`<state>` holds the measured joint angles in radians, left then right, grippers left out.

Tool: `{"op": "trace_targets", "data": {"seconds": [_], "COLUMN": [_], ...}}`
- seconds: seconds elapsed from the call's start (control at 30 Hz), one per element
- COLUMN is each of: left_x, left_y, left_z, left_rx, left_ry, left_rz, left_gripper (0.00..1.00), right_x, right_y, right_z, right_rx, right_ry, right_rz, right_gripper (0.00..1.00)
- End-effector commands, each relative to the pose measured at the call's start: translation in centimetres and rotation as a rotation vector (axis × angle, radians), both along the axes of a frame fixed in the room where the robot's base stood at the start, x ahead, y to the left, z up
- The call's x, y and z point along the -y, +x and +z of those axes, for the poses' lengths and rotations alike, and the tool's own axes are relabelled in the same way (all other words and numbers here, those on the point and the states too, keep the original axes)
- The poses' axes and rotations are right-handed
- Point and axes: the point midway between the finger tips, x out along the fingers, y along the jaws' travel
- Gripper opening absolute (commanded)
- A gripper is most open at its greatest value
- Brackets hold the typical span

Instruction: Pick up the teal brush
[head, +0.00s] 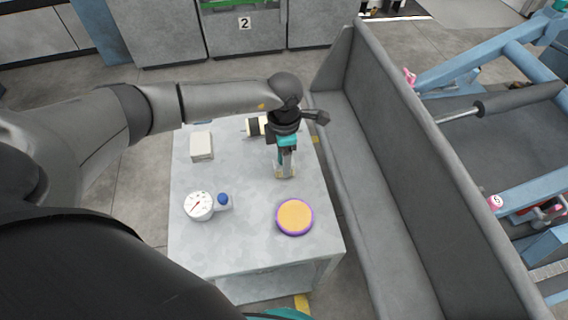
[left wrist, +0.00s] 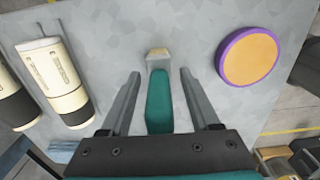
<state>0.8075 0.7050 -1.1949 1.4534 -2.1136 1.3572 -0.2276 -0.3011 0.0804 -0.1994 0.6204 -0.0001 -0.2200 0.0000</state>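The teal brush (left wrist: 159,102) has a teal handle and a cream end block. It lies on the grey table (head: 240,255). In the left wrist view, my left gripper (left wrist: 159,75) is open with one finger on each side of the brush, and a gap shows on both sides. In the head view, my left gripper (head: 286,162) points down over the table's right part and hides most of the brush; the cream end (head: 284,174) shows by the fingertips. My right gripper is not in view.
A purple-rimmed orange disc (head: 294,217) lies near the brush. Cream-and-black cylinders (left wrist: 56,80) lie on the other side. A white dial gauge (head: 199,206), a blue-knobbed part (head: 223,200) and a beige box (head: 201,146) are at left. A grey trough-like structure (head: 400,180) borders the table's right.

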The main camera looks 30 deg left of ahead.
Motion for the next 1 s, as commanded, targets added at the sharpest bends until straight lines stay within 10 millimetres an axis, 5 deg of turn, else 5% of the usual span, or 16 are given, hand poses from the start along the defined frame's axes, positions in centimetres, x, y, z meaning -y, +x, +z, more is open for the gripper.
{"op": "trace_targets", "data": {"seconds": [0.53,1.0], "left_x": [-0.02,-0.02], "left_y": [0.03,0.07], "left_z": [0.06,0.35], "left_rx": [0.001,0.001], "left_ry": [0.001,0.000], "left_rz": [0.001,0.001], "left_gripper": [0.00,0.00], "right_x": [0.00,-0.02], "right_y": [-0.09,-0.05], "right_z": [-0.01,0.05], "right_rx": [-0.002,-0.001], "right_ry": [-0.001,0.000], "right_rz": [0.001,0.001], "right_gripper": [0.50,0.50]}}
